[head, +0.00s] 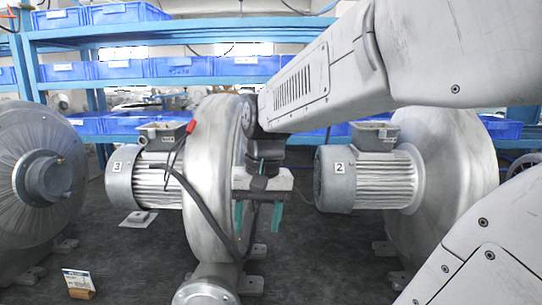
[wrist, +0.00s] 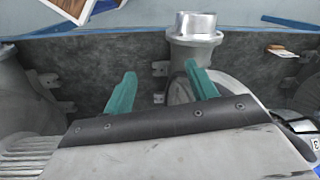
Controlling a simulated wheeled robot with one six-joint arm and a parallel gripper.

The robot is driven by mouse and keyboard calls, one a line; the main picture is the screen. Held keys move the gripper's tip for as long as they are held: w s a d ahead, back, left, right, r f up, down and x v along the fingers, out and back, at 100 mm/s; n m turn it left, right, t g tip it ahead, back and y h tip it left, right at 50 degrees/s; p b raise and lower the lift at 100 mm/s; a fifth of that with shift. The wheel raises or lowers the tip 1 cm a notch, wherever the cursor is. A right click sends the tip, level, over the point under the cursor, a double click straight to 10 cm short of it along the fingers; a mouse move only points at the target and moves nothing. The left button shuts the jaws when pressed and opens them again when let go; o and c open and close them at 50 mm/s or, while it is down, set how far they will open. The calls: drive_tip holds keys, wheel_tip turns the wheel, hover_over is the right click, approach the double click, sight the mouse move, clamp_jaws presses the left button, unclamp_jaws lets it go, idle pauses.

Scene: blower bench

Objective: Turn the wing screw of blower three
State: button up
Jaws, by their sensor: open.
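Blower three (head: 212,150) stands left of centre in the head view, with a "3" label on its grey ribbed motor (head: 150,182). In the wrist view its pale outlet flange (wrist: 195,28) is at the top and part of its label shows at the right edge. My gripper (head: 258,215) points down at the right side of blower three's housing in the head view. Its two teal fingers are apart with nothing between them; the wrist view also shows the fingers (wrist: 161,88) spread near the housing. I cannot make out the wing screw in either view.
Blower two (head: 440,165) stands to the right, its motor (head: 335,180) close to my gripper. Another blower (head: 35,170) is at the left. A black cable with a red end (head: 190,127) hangs over blower three. A small card (head: 78,280) stands on the dark bench.

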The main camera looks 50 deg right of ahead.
drive_tip(key=w+d+r+m+t, duration=0.2)
drive_tip(key=w+d+r+m, duration=0.15)
drive_tip(key=d+m, duration=0.5)
drive_tip(key=w+d+r+m+t, duration=0.1)
drive_tip(key=w+d+r+m, duration=0.3)
drive_tip(key=d, duration=0.7)
drive_tip(key=w+d+r+m+t, duration=0.2)
drive_tip(key=w+d+m, duration=0.45)
drive_tip(key=d, duration=0.35)
drive_tip(key=x, duration=0.7)
drive_tip(key=shift+s+f+m+h, duration=0.2)
drive_tip(key=shift+s+m+h, duration=0.1)
drive_tip(key=shift+m, duration=0.1)
drive_tip(key=shift+d, duration=0.15)
drive_tip(key=c, duration=1)
